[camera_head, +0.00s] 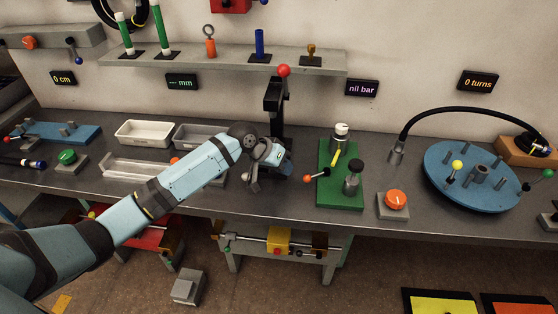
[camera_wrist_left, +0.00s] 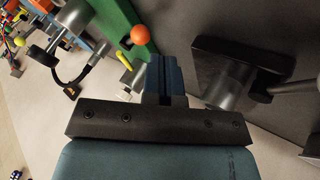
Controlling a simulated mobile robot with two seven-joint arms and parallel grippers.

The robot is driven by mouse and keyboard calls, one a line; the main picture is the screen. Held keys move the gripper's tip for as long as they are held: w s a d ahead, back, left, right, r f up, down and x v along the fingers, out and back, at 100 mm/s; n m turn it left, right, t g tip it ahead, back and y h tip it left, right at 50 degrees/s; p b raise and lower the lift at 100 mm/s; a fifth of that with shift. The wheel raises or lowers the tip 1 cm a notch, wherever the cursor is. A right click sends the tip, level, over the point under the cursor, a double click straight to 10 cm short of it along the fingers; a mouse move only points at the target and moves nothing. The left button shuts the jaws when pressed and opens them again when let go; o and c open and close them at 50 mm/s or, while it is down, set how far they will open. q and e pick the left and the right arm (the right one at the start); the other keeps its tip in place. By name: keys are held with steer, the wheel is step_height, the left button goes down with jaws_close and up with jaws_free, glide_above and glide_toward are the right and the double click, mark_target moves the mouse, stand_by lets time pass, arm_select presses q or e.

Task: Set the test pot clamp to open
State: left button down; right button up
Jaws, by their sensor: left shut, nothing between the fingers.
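A green base plate (camera_head: 340,190) stands on the bench right of centre, below the "nil bar" display. It carries a white-topped grey post, a dark-capped cylinder (camera_head: 353,176), a yellow handle (camera_head: 335,159) and a lever with an orange ball (camera_head: 309,178) sticking out to the left. I take this to be the test pot and its clamp. My left gripper (camera_head: 284,165) is left of the orange ball, apart from it, shut and empty. In the left wrist view the blue fingers (camera_wrist_left: 164,82) are together, with the orange ball (camera_wrist_left: 140,34) just beyond them. My right gripper is not in view.
A black press (camera_head: 276,104) with a red ball stands behind my left gripper. An orange knob (camera_head: 396,199) on a grey block is right of the green plate. A blue round table (camera_head: 470,194) stands farther right. Trays (camera_head: 145,132) lie to the left.

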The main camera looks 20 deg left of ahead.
mark_target(315, 175)
arm_select(q)
steer(key=x, duration=0.4)
steer(key=shift+w+d+f, duration=0.15)
steer(key=shift+w+f, duration=0.1)
steer(key=shift+f, duration=0.05)
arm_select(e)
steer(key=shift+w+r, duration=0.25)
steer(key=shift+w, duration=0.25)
arm_select(q)
steer(key=shift+s+d+r+n+p, duration=0.2)
steer(key=shift+n+p, duration=0.1)
steer(key=shift+p, duration=0.4)
steer(key=shift+s, duration=0.15)
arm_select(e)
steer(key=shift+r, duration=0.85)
